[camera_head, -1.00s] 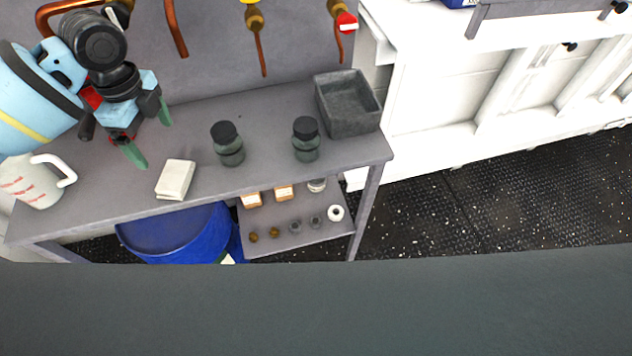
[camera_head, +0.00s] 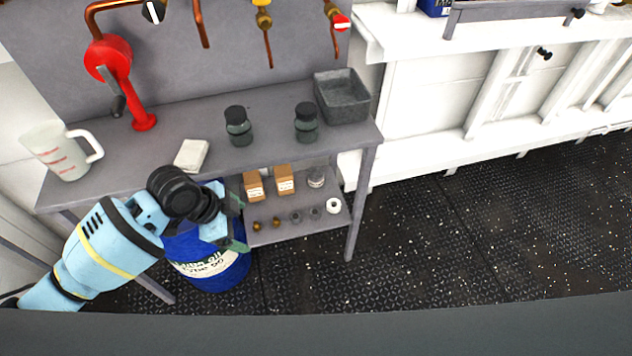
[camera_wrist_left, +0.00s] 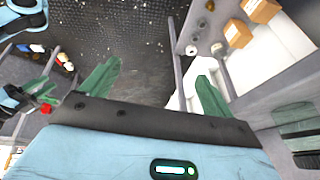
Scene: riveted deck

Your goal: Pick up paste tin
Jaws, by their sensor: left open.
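A small grey cylindrical tin with a pale label (camera_head: 316,177), which looks like the paste tin, stands upright on the lower shelf, right of two cardboard boxes. It seems to show in the left wrist view (camera_wrist_left: 218,49) beside the boxes, beyond the right finger. My left gripper (camera_head: 240,226) is open in front of the bench, left of the lower shelf and above the blue drum. Its two green fingers are spread and empty in the left wrist view (camera_wrist_left: 158,72). My right gripper is not in view.
The lower shelf (camera_head: 290,228) also holds cardboard boxes (camera_head: 284,179), small fittings and a white ring (camera_head: 334,206). The bench top (camera_head: 100,190) above carries two dark jars, a grey bin (camera_head: 342,96) and a measuring jug (camera_head: 62,150). A blue drum (camera_head: 208,270) stands below.

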